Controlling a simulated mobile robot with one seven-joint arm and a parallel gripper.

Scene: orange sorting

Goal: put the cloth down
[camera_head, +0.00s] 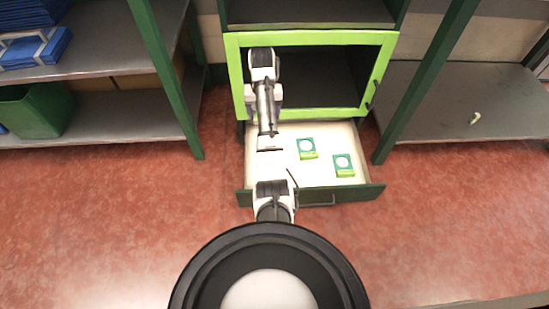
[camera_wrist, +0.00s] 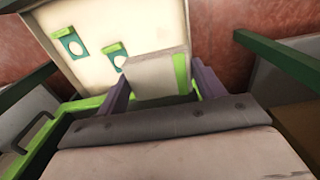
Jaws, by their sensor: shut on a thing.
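My gripper (camera_head: 269,146) hangs over the left part of an open drawer (camera_head: 316,191). In the wrist view my gripper (camera_wrist: 160,85) is shut on a pale grey, flat-faced piece with a green strip along its right side, which I take to be the cloth (camera_wrist: 156,76). The cloth sits between the two purplish fingers, with the drawer's pale floor beyond it. I cannot tell whether it touches the drawer floor. In the head view the cloth is hard to make out against the white drawer.
Two green boxes with white discs, one (camera_head: 307,148) and another (camera_head: 344,165), lie in the drawer's middle and right. Above is an open compartment with a lime-green frame (camera_head: 312,39). Shelves flank it; a green bin (camera_head: 40,112) stands left. A small pale item (camera_head: 475,118) lies right.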

